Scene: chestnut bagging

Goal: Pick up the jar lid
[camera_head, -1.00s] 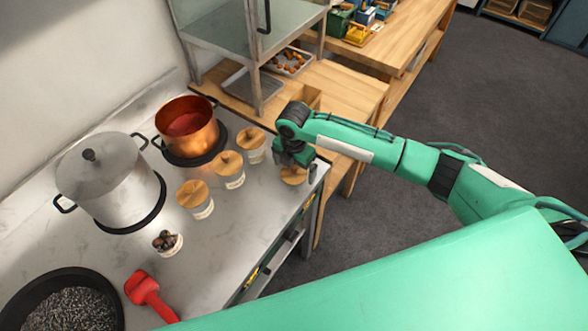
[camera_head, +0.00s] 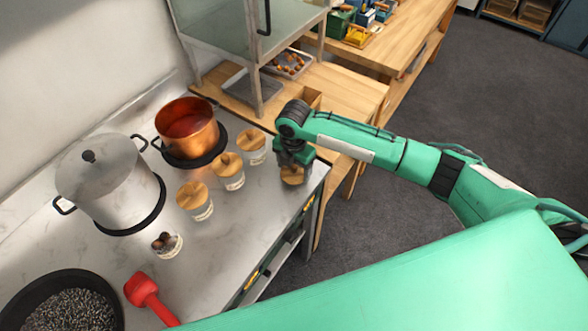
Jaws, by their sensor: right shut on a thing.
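A round wooden jar lid (camera_head: 293,176) lies near the right edge of the steel counter, directly under my right gripper (camera_head: 292,166). The gripper points down and is shut on the lid; its fingertips are partly hidden by the wrist. Three jars with wooden lids stand in a slanting row: one at the back (camera_head: 251,145), one in the middle (camera_head: 228,170) and one in front (camera_head: 195,199). An open jar (camera_head: 167,244) holding dark chestnuts stands nearer, without a lid. My left gripper is not in view.
A copper pot (camera_head: 187,128) and a large lidded steel pot (camera_head: 107,182) stand on the burners. A black pan (camera_head: 62,306) and a red-handled tool (camera_head: 146,292) are at the front. A glass-sided cabinet (camera_head: 235,35) rises behind. Counter between jars and right edge is clear.

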